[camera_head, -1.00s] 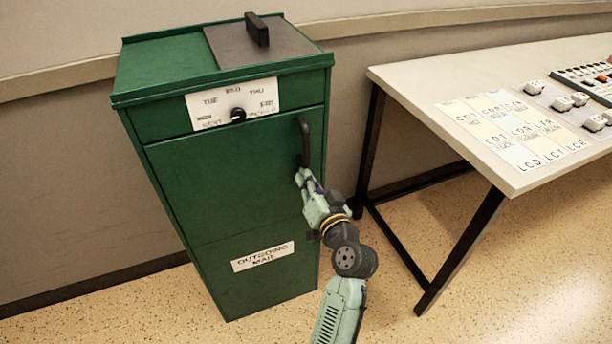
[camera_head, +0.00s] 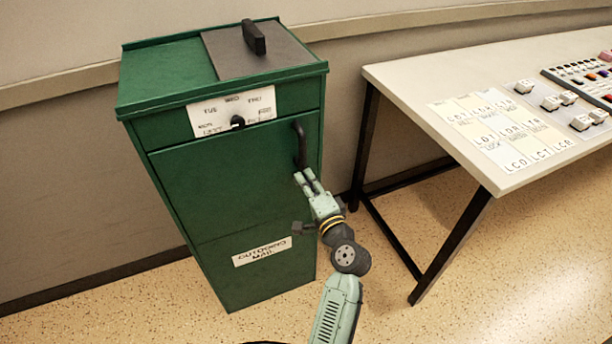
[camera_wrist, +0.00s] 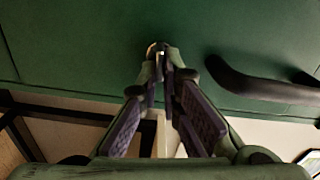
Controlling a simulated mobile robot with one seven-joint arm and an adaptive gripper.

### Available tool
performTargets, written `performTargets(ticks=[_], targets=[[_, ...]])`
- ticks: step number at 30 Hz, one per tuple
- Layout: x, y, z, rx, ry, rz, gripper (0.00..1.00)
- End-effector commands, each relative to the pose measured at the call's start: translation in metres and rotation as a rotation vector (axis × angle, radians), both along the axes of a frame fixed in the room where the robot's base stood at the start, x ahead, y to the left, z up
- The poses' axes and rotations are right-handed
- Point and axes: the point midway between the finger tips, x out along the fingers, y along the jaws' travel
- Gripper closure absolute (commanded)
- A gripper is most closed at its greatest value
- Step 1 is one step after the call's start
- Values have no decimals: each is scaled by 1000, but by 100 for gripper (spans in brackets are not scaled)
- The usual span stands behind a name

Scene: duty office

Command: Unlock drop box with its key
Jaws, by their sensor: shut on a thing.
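The green drop box (camera_head: 225,190) stands upright against the wall in the head view, with a dark curved handle (camera_head: 301,145) at the upper right of its front. My gripper (camera_head: 304,176) is at the box front just below this handle. In the wrist view my gripper (camera_wrist: 164,60) has its fingertips closed together on a small thing, which looks like the key and is almost wholly hidden between them. A small bright round fitting (camera_wrist: 157,48), which looks like the lock, shows at the tips against the green face. The handle (camera_wrist: 262,85) is to the right, apart from the fingers.
A white panel with a black knob (camera_head: 237,122) is on the upper front, and a mail label (camera_head: 262,252) is lower down. A grey lid plate (camera_head: 235,60) with a black grip is on top. A table (camera_head: 420,85) with cards and switches stands at right.

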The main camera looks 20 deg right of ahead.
Motion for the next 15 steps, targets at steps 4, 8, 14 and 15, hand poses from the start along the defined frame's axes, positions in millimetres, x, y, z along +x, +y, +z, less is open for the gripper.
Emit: performTargets(ticks=[4, 8, 14, 15], targets=[[0, 0, 0, 78, 4, -1, 100], [0, 0, -1, 124, 5, -1, 100], [0, 0, -2, 159, 6, 0, 100], [0, 0, -3, 162, 6, -1, 100]])
